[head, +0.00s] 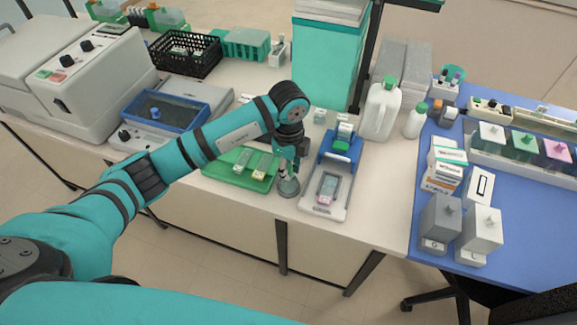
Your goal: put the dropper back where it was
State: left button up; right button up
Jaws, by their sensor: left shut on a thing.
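My left gripper (289,164) points down near the front edge of the bench and is shut on the dropper (283,172). Only a small pale part of the dropper shows between the dark fingers. Right below it is a small round grey-clear jar (289,188). I cannot tell whether the dropper's tip is inside the jar or just above it. The green tray (214,172) with slides lies just left of the gripper. My right gripper is not in view.
A white and blue device (325,205) with a slide stands close on the right. A white jug (379,112) and a small bottle (416,121) stand behind it. A blue tray (161,119) and a black basket (158,57) are at the left.

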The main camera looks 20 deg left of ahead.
pick_arm(q)
jog(key=shift+f, duration=0.25)
jog(key=o, duration=0.8)
jog(key=shift+c, duration=0.2)
jog(key=shift+r, duration=0.25)
notch_tip(320, 180, up, 12)
jog(key=b, duration=0.2)
jog(key=shift+r+b, duration=0.25)
jog(key=shift+b, duration=0.05)
